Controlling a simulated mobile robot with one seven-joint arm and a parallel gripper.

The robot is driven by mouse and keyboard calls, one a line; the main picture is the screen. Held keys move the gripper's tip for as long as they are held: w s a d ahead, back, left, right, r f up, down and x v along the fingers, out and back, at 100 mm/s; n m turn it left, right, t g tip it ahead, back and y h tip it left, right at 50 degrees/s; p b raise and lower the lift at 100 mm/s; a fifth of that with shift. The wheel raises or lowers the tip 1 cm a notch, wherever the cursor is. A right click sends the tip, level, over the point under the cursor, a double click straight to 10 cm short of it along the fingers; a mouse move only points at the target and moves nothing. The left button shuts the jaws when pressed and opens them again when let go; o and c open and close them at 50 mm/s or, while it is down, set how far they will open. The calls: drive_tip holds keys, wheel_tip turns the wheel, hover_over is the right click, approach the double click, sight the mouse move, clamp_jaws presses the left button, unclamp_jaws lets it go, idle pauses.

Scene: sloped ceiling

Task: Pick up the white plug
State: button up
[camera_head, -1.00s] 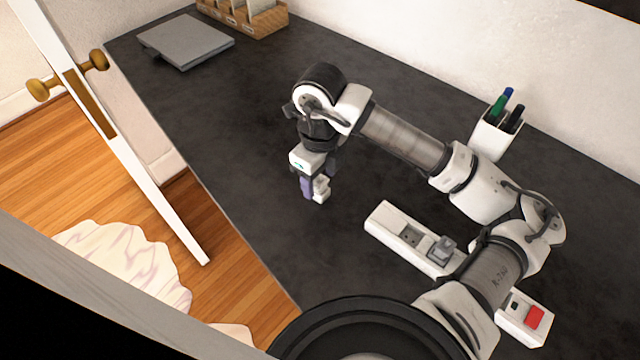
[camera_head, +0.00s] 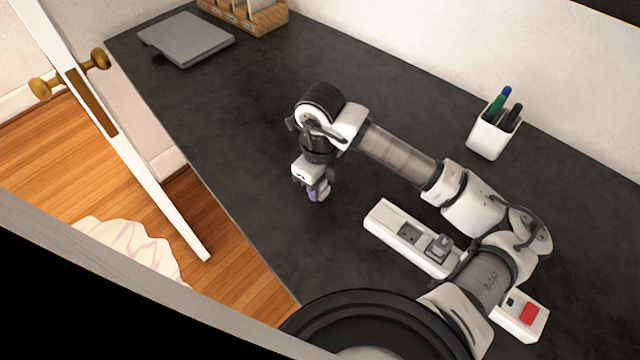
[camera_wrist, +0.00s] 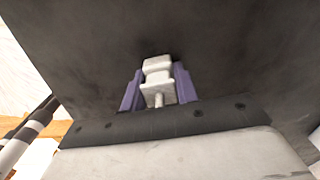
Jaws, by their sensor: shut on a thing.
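The white plug (camera_wrist: 157,77) sits between the two purple fingers of my gripper (camera_wrist: 158,92) in the wrist view, with a metal pin pointing toward the camera. My gripper is shut on it. In the head view my gripper (camera_head: 319,194) is over the dark desk, left of the power strip, and the plug (camera_head: 326,188) shows only as a small pale patch beside the fingers. The height above the desk is hard to judge.
A white power strip (camera_head: 385,219) with a grey plug (camera_head: 438,248) and a red switch (camera_head: 529,314) lies partly under my arm. A pen holder (camera_head: 488,138) stands near the wall. A laptop (camera_head: 186,40) and a wooden organizer (camera_head: 262,22) are at the far end.

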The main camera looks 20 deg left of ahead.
wheel_tip(320, 180, up, 20)
drive_tip(key=b, duration=0.3)
idle(0.5)
